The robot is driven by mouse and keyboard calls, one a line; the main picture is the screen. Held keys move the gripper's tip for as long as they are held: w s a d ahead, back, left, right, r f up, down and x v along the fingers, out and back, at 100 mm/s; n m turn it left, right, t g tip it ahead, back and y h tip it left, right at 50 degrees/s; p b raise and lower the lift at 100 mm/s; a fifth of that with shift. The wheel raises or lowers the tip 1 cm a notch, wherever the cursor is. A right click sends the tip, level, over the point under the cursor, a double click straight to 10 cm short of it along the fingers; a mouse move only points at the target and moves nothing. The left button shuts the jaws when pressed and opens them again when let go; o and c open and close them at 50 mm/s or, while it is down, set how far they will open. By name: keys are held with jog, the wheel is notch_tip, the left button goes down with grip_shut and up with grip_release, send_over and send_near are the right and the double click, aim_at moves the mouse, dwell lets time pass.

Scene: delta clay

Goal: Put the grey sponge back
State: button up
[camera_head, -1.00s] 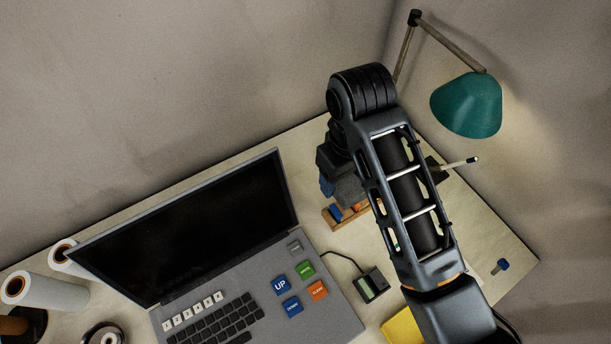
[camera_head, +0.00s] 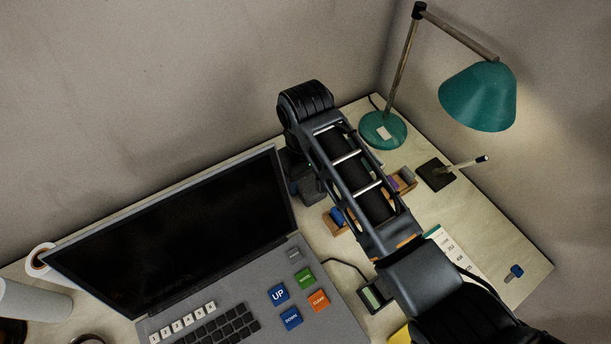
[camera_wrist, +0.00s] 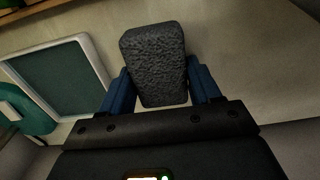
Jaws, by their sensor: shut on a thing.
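The grey sponge (camera_wrist: 155,62) is a rough, dark grey block in the wrist view. It is held upright between the two blue fingers of my gripper (camera_wrist: 158,82), which is shut on it. In the head view my gripper's dark body (camera_head: 302,188) is low behind the laptop's right edge. The fingers and the sponge are hidden there. A green panel with a pale frame (camera_wrist: 103,52) lies left of the sponge in the wrist view, apart from it. I cannot tell from these views whether the sponge touches any surface.
A green lamp (camera_head: 480,98) stands at the back, its round base (camera_head: 368,128) behind my arm. A wooden tray (camera_head: 343,228) with small coloured items is partly hidden by my arm. The laptop (camera_head: 235,268) fills the left. A pen stands in a dark holder (camera_head: 437,178) at right.

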aim_at(305, 178)
jog(key=shift+f, duration=0.15)
jog(key=o, duration=1)
notch_tip(305, 178, up, 12)
jog(key=p, duration=0.2)
jog(key=shift+p, duration=0.35)
